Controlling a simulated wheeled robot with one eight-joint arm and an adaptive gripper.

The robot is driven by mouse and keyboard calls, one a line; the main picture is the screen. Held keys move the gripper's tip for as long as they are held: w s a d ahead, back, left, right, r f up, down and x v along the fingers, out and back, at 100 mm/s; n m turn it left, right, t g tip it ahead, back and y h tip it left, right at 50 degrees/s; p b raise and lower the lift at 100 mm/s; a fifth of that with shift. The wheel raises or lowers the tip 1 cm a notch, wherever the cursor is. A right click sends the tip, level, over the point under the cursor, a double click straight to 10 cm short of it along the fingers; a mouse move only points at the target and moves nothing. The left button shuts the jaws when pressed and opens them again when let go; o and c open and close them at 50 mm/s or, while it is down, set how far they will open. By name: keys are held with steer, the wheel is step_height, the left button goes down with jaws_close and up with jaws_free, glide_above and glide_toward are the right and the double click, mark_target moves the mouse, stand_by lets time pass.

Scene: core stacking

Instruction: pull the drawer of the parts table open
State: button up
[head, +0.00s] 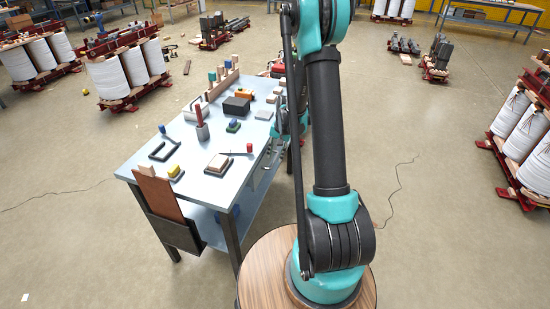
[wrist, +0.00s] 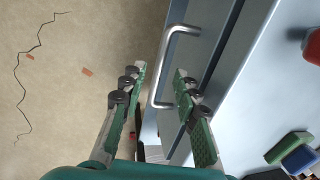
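The parts table (head: 148,136) stands left of my arm in the head view, with a grey-blue top. In the wrist view the table's edge (wrist: 262,75) runs along the right. The drawer front (wrist: 205,42) is grey-blue beside it, and no drawer interior shows. Its handle (wrist: 165,60) is a U-shaped metal bar. My gripper (wrist: 160,70) is open, with one finger on the floor side of the bar and the other on the drawer side. The bar lies between the fingertips, with gaps visible; I cannot tell depth exactly.
A brown board in a dark holder (head: 165,203) hangs at the table's near end. Open floor (head: 430,225) lies to the right.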

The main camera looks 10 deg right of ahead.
steer(key=shift+w+a+f, duration=0.1)
steer(key=shift+a+f, duration=0.05)
steer(key=shift+f, duration=0.75)
jaws_close()
